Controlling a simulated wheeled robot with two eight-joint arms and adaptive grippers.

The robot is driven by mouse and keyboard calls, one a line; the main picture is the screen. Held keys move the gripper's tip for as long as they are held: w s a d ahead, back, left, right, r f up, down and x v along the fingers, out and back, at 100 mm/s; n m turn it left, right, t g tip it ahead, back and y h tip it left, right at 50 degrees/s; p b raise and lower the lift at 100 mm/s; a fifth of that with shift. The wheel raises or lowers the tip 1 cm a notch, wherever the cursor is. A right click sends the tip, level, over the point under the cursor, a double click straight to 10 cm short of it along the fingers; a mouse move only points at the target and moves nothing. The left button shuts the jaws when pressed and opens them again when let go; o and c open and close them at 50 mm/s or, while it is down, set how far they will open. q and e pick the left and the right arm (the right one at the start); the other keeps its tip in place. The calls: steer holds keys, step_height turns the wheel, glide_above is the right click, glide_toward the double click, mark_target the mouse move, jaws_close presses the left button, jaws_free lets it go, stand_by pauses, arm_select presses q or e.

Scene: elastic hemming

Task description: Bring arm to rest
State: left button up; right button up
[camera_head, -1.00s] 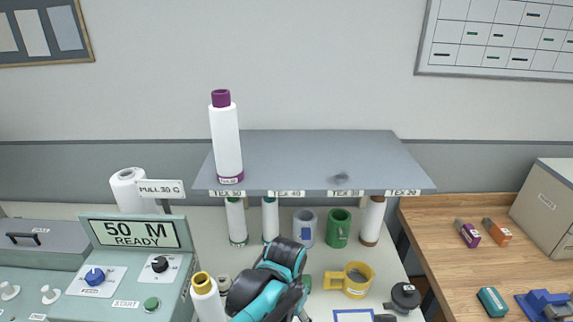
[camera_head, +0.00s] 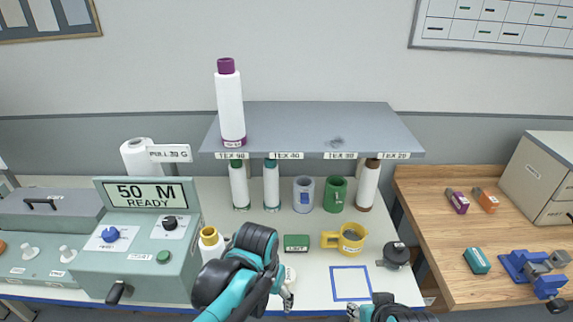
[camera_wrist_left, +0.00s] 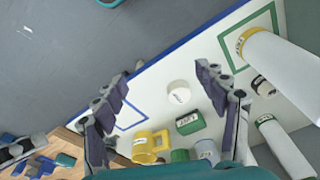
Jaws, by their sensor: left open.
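My left arm comes in from the bottom of the head view. Its gripper (camera_head: 287,292) is low over the front of the white table (camera_head: 225,190). In the left wrist view the two fingers (camera_wrist_left: 163,80) are spread apart with nothing between them. A small white round item (camera_wrist_left: 180,93) lies on the table beyond the fingers. My right gripper (camera_head: 365,312) shows only in part at the bottom edge of the head view, and its jaws cannot be made out.
A grey shelf (camera_head: 310,125) carries a white cone with a purple top (camera_head: 230,105). Below stand several cones, a grey mug (camera_head: 304,195) and a green mug (camera_head: 335,195). A yellow mug (camera_head: 351,238), a green block (camera_head: 296,243) and a blue-outlined square (camera_head: 350,283) are nearby.

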arm_select(q)
steer(key=s+a+n+t+b, duration=0.1)
steer(key=s+a+n+t, duration=0.1)
steer(key=a, duration=0.5)
steer(key=s+a+n+t+b, duration=0.1)
steer(key=s+a+n+t, duration=0.1)
steer(key=a, duration=0.4)
steer(key=shift+s+a+r+n+t+b, duration=0.15)
steer(key=shift+s+a+n+t+b, duration=0.2)
steer(key=shift+t, duration=0.55)
